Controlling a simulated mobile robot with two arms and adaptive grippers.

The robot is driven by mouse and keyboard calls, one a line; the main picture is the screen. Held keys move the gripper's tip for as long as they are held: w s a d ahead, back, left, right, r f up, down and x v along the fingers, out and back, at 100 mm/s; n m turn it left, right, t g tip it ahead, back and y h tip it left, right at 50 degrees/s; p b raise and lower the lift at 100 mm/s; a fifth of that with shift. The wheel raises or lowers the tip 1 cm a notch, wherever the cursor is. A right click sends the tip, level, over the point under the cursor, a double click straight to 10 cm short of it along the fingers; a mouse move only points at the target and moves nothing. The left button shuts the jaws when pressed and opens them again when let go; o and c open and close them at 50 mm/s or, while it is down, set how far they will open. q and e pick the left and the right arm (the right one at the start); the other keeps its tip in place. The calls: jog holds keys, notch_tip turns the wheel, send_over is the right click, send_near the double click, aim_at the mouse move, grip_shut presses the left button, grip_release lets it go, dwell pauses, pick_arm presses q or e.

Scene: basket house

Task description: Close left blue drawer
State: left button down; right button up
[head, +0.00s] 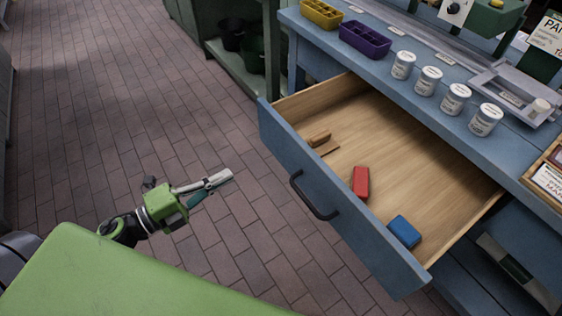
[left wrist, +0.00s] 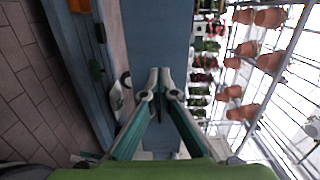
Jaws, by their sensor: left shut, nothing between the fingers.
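The blue drawer (head: 330,215) is pulled well out of the blue workbench in the head view. It has a dark bar handle (head: 313,197) on its front. Inside lie a red block (head: 360,183), a blue block (head: 404,231) and a wooden piece (head: 320,142). My left gripper (head: 228,175) is shut and empty, to the left of the drawer front and apart from it. It also shows in the left wrist view (left wrist: 159,72), with its fingertips together. My right gripper is not in view.
The blue workbench top (head: 440,95) holds several white tins (head: 429,80), a purple tray (head: 364,40) and a yellow tray (head: 321,14). A green shelf (head: 232,62) stands at the back. Brick floor (head: 110,110) is clear on the left.

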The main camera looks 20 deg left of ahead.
pick_arm(q)
jog(key=m, duration=0.1)
send_near(285, 149)
jog(key=x, duration=0.7)
jog(key=shift+r, duration=0.1)
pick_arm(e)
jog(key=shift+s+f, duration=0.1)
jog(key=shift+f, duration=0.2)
